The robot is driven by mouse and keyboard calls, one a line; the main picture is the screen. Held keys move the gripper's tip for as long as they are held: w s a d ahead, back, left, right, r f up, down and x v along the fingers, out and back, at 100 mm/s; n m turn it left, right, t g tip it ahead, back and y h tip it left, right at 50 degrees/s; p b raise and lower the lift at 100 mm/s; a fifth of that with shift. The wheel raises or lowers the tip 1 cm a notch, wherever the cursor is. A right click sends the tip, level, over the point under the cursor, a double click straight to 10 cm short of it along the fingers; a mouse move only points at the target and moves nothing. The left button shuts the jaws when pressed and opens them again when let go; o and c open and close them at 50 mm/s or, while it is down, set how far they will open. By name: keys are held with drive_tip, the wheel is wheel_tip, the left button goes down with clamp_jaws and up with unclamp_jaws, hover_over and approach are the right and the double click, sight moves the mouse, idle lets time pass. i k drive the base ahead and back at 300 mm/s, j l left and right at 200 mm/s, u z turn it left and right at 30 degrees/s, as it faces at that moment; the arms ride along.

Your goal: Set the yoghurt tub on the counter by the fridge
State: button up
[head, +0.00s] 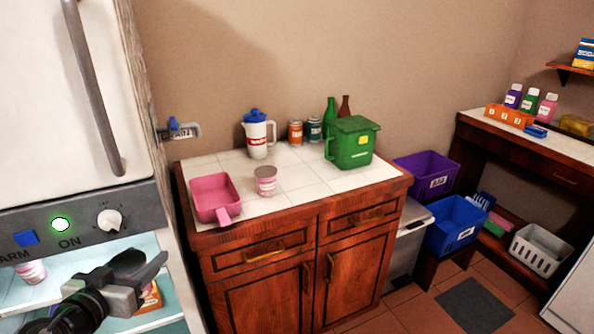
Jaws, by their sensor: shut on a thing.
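A yoghurt tub (265,182), pink and white with a grey lid, stands upright on the tiled counter (295,189) beside the fridge (70,110). A similar pink and white tub (31,272) stands inside the open lower part of the fridge, at the left edge. My gripper (145,268) is at the lower left, in front of the fridge opening and apart from the counter tub. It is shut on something. A dark rounded shape shows at its fingers, but I cannot tell what it is.
A pink scoop-shaped pan (214,195) lies left of the counter tub. A white jug (257,135), cans, bottles and a green bin (351,143) stand behind. An orange box (151,298) is behind my gripper in the fridge. The counter's front middle is clear.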

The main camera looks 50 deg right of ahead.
sight(313, 182)
drive_tip(key=k+l, duration=0.2)
drive_tip(key=l, duration=0.2)
drive_tip(key=k+l+z, duration=0.1)
drive_tip(key=l, duration=0.25)
drive_tip(key=l+z, duration=0.1)
drive_tip(key=l, duration=0.85)
drive_tip(key=i+l+z, duration=0.15)
drive_tip(key=i+l, duration=0.4)
drive_tip(key=l, duration=0.1)
